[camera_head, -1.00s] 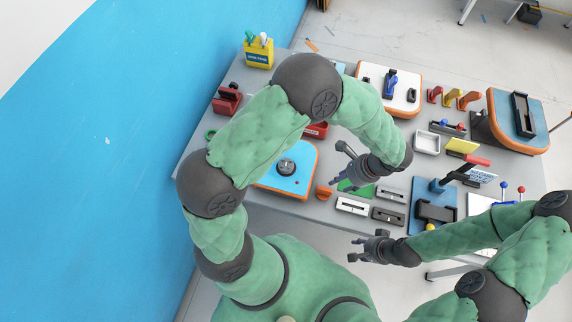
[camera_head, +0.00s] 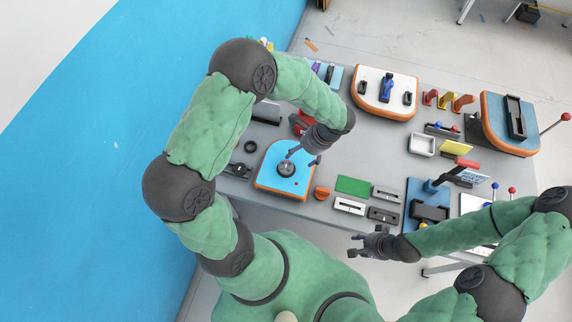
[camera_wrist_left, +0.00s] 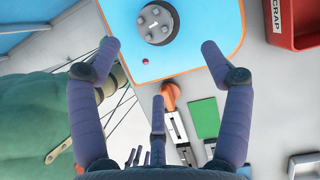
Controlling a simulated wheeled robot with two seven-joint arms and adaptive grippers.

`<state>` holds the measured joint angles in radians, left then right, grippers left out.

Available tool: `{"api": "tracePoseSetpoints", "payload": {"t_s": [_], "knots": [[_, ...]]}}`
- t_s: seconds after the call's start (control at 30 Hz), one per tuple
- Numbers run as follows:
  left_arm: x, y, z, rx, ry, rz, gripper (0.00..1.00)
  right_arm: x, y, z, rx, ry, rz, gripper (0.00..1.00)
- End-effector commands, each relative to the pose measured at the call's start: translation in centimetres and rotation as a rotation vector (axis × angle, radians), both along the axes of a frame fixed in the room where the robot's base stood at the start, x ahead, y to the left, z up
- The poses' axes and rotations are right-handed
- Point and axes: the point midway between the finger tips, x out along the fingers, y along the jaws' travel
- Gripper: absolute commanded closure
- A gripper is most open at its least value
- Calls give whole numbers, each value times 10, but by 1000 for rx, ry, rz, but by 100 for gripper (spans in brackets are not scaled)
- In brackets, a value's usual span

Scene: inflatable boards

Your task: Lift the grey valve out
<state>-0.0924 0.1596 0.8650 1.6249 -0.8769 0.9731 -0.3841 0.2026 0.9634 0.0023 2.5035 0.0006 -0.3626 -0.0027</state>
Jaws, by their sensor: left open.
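The grey valve (camera_head: 286,169) is a round dark-grey disc with several studs on its top. It sits in the blue board with an orange rim (camera_head: 269,181) at the table's near left. It also shows at the top of the left wrist view (camera_wrist_left: 158,22). My left gripper (camera_head: 303,157) is open and empty, just above and right of the valve in the head view. In the wrist view its fingertips are spread to either side below the valve, and do not touch it. My right gripper (camera_head: 353,247) looks open and empty, in front of the table's near edge.
An orange knob (camera_head: 322,193), a green pad (camera_head: 352,185) and white and grey slotted blocks (camera_head: 349,206) lie right of the board. A red scrap bin (camera_wrist_left: 297,22) stands close by. A black ring (camera_head: 250,147) lies on the left.

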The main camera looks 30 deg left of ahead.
Motion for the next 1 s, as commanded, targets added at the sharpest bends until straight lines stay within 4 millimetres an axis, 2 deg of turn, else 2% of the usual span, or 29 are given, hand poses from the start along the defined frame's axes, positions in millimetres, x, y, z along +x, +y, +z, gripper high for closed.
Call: {"api": "tracePoseSetpoints", "payload": {"t_s": [0.03, 0.2, 0.47, 0.73, 1.0], "knots": [[-3, 3, -9, 0, 5, 2, 21, 0, 0, -2, 0, 0, 0, 60], [-6, 11, -32, 0, 4, 2, 21, 0, 0, -3, 0, 1, 0, 60], [-9, 16, -48, 0, 3, 1, 21, 0, 0, -3, 0, 0, 0, 60], [-19, 26, -82, 0, 4, 2, 21, 0, 0, -2, 0, 0, 0, 60], [-19, 29, -91, -1, 0, 0, 21, 0, 0, -3, 0, 0, 0, 60]]}}
